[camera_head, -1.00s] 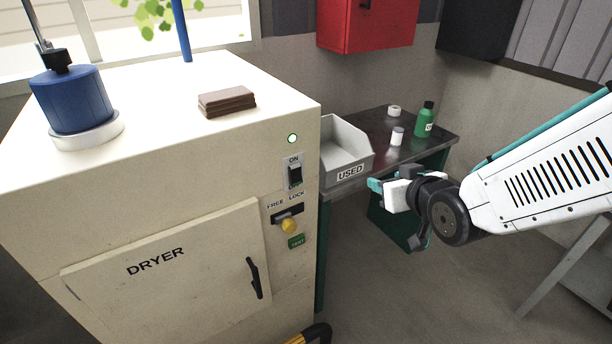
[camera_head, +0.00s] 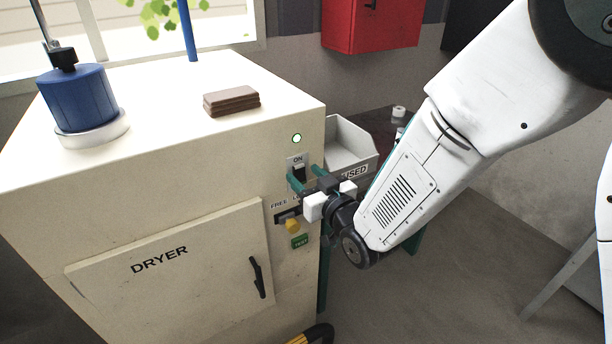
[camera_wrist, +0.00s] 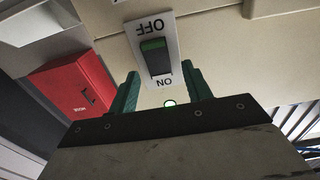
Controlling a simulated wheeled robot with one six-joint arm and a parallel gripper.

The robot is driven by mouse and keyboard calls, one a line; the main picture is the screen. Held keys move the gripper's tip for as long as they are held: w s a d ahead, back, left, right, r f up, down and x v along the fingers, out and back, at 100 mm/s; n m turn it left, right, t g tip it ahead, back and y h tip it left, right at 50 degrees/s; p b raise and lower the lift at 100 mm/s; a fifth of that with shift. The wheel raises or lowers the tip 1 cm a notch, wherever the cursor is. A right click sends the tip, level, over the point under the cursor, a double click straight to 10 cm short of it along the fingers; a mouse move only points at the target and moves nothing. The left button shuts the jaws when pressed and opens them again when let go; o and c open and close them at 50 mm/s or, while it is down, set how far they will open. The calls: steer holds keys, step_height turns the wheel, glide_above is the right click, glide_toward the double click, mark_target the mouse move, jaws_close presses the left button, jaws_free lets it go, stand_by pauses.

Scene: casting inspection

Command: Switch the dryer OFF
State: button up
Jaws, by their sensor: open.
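The cream dryer (camera_head: 120,205) stands at the left with its door closed. Its black rocker switch (camera_head: 299,172) sits on a plate marked ON at the top, below a lit green lamp (camera_head: 296,138). In the wrist view the switch (camera_wrist: 156,57) appears upside down, with OFF and ON both readable and a green band on its OFF-side end. The lamp (camera_wrist: 170,103) glows beyond the ON label. My gripper (camera_head: 305,180) is open at the switch, its teal fingers either side of it in the picture. Whether they touch the panel I cannot tell. The wrist view shows the gripper (camera_wrist: 160,92) empty.
A grey USED bin (camera_head: 352,150) stands close on the right. A red wall box (camera_head: 370,28) hangs behind. Brown plates (camera_head: 231,101) lie on the dryer top.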

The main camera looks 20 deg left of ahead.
steer(key=shift+w+a, duration=0.25)
steer(key=shift+a, duration=0.05)
steer(key=c, duration=1)
steer(key=shift+f+t+y, duration=0.3)
steer(key=shift+t+y, duration=0.1)
steer(key=shift+y, duration=0.1)
steer(key=shift+s+d+f+t+y, duration=0.1)
steer(key=shift+t+y, duration=0.6)
steer(key=shift+t, duration=0.1)
steer(key=o, duration=1)
